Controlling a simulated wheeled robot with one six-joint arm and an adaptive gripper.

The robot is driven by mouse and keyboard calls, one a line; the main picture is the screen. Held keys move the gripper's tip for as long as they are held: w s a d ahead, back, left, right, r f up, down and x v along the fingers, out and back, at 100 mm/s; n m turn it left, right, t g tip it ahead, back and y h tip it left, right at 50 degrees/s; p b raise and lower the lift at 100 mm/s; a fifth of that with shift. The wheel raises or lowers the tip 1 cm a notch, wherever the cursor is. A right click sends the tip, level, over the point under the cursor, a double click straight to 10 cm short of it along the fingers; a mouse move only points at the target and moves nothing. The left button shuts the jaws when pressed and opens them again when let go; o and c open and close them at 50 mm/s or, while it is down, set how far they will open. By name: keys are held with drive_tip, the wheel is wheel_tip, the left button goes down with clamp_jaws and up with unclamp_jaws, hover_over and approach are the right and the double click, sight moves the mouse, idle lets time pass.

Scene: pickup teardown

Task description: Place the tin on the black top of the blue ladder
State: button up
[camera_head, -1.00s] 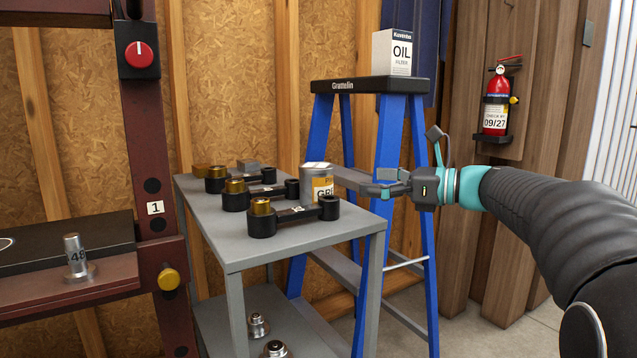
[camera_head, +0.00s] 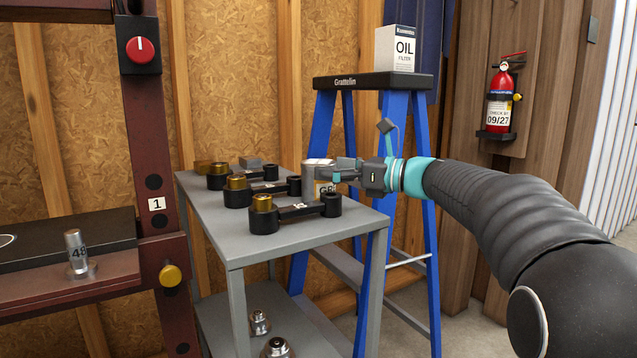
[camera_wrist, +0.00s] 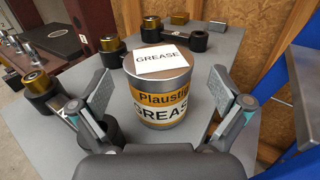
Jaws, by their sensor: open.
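The tin is a silver grease can with a yellow and black label (camera_wrist: 158,105), upright on the grey cart top. In the head view the tin (camera_head: 311,182) is partly hidden by my gripper (camera_head: 330,174). In the wrist view my gripper (camera_wrist: 160,108) is open, with one finger on each side of the tin and visible gaps between the pads and its wall. The blue ladder (camera_head: 392,140) stands behind and right of the cart. Its black top (camera_head: 345,82) carries a white oil filter box (camera_head: 395,49) at the right end; the left part is bare.
Several black link arms with brass ends (camera_head: 263,204) lie on the grey cart (camera_head: 300,234), close to the tin. A maroon post (camera_head: 155,150) stands left. A fire extinguisher (camera_head: 500,98) hangs on the wall at right.

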drive_tip(key=x, duration=0.4)
drive_tip(key=shift+s+f, duration=0.1)
drive_tip(key=shift+f, duration=0.1)
drive_tip(key=shift+c, duration=0.3)
drive_tip(key=shift+r, duration=0.15)
drive_tip(key=c, duration=1.6)
